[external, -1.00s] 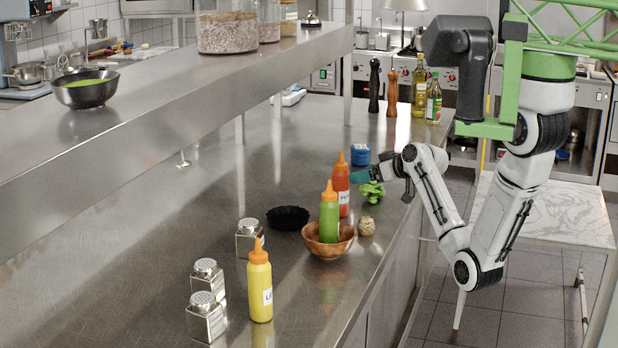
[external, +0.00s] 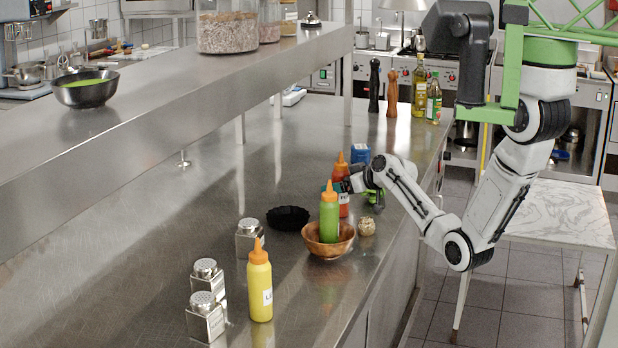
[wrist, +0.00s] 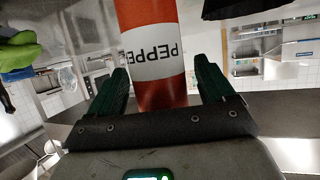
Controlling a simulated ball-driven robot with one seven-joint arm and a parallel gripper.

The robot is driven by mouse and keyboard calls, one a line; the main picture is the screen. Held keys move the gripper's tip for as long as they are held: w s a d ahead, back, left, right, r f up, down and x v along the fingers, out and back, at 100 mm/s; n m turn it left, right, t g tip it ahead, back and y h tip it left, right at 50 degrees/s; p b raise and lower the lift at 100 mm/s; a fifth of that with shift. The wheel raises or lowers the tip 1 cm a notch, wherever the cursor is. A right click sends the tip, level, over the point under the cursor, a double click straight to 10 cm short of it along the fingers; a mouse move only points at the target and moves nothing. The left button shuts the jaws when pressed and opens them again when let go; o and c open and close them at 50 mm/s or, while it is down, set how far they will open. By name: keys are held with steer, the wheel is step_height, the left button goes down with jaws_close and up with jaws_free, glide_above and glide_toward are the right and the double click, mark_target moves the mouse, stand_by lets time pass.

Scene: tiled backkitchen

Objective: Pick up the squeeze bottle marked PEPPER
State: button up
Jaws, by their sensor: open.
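The red squeeze bottle with an orange tip (external: 341,173) stands upright on the steel counter, behind the wooden bowl. In the wrist view its white label (wrist: 152,55) reads PEPPER, upside down, and the bottle stands between the two green fingers. My gripper (wrist: 163,85) is open, with a finger on either side of the bottle; I cannot tell whether either finger touches it. In the external view my gripper (external: 338,188) is at the bottle's side and hides part of it.
A green squeeze bottle (external: 329,213) stands in the wooden bowl (external: 318,246) close in front. A garlic bulb (external: 366,226), blue box (external: 361,154) and black dish (external: 287,213) are nearby. An overhead shelf (external: 150,110) runs along the left.

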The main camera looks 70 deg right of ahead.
steer(key=shift+w+d+f, duration=0.15)
steer(key=shift+w+f, duration=0.15)
steer(key=shift+w, duration=0.3)
steer(key=c, duration=1.2)
steer(key=shift+r, duration=0.1)
